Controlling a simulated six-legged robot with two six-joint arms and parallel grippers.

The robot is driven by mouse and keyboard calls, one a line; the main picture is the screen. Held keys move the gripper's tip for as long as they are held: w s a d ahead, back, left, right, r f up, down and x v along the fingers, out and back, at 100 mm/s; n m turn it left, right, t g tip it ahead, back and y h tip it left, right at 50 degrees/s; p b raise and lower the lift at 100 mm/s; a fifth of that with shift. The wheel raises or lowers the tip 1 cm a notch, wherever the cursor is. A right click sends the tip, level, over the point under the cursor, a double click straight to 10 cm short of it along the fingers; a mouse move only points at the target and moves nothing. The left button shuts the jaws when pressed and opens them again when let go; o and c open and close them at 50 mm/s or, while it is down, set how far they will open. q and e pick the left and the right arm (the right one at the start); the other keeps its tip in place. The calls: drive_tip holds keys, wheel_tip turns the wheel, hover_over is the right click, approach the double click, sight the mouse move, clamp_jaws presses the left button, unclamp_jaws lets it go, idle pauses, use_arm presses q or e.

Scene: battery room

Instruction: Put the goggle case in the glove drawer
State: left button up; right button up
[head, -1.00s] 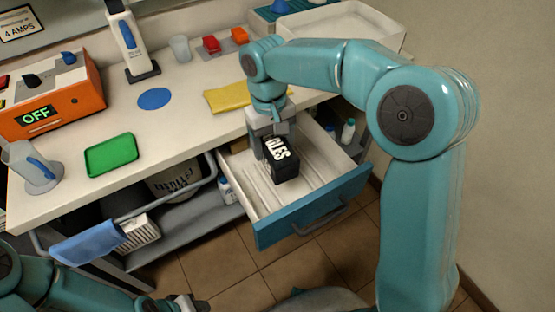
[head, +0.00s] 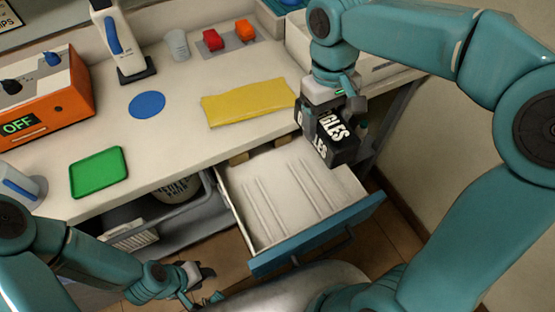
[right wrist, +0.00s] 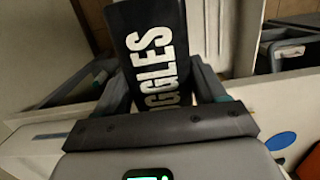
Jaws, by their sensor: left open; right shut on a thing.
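The goggle case (head: 338,148) is a black box with white lettering. My right gripper (head: 332,117) is shut on it and holds it above the back right part of the glove drawer, near its right wall. In the right wrist view the case (right wrist: 150,50) sits between the two fingers. The glove drawer (head: 318,238) has a blue front and is pulled open. Its pale ribbed floor shows, with nothing lying on the visible part. The case hides the drawer's back right corner. My left gripper (head: 209,285) is open and empty, low at the front left, apart from the drawer.
On the worktop are a yellow cloth (head: 248,102), a blue disc (head: 147,105), a green tray (head: 98,172) and an orange box with an OFF display (head: 45,98). A pale wall stands right of the drawer. A rail runs left of the drawer.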

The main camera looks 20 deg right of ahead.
drive_tip(key=shift+w+f, duration=0.1)
drive_tip(key=shift+f, duration=0.1)
wheel_tip(320, 180, down, 19)
drive_tip(key=b, duration=0.3)
drive_tip(key=shift+a+f, duration=0.1)
drive_tip(key=shift+f, duration=0.1)
drive_tip(key=shift+s, duration=0.2)
drive_tip(key=shift+f+b, duration=0.45)
drive_tip(key=shift+f, duration=0.1)
drive_tip(key=shift+f, duration=0.1)
